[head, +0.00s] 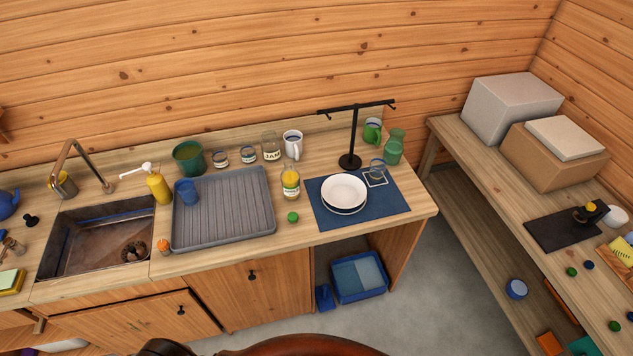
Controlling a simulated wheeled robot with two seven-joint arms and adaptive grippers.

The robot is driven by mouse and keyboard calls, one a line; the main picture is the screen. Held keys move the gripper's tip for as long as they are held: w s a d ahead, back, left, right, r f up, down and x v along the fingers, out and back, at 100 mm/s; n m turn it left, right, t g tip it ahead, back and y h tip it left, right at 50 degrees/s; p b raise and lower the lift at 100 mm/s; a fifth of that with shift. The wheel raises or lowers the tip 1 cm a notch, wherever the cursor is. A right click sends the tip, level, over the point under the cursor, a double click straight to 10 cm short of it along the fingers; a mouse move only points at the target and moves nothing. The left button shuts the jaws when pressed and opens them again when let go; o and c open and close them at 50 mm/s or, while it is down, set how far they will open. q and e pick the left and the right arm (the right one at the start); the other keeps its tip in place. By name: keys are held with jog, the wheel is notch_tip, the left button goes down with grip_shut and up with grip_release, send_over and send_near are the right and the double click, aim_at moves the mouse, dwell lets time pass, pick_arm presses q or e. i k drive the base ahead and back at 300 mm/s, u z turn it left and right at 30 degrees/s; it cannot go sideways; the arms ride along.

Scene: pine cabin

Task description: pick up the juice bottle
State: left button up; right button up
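The juice bottle (290,184) looks like the clear glass one with yellow-orange contents and a pale label. It stands upright on the wooden counter (236,254), between the grey drying tray (223,236) and the blue mat (393,212). A small green round object (293,217), perhaps a cap, lies on the counter just in front of it. Neither of my grippers shows in the head view.
Behind the bottle stand a jam jar (271,148) and a white mug (293,145). White plates (343,190) and a black stand (350,161) are to its right. A blue cup (186,191) sits on the tray. A curved brown edge (300,349) shows at the bottom.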

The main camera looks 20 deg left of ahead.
aim_at(290, 176)
jog(key=z, duration=1.05)
jog(key=i, duration=1.25)
jog(key=u, duration=2.95)
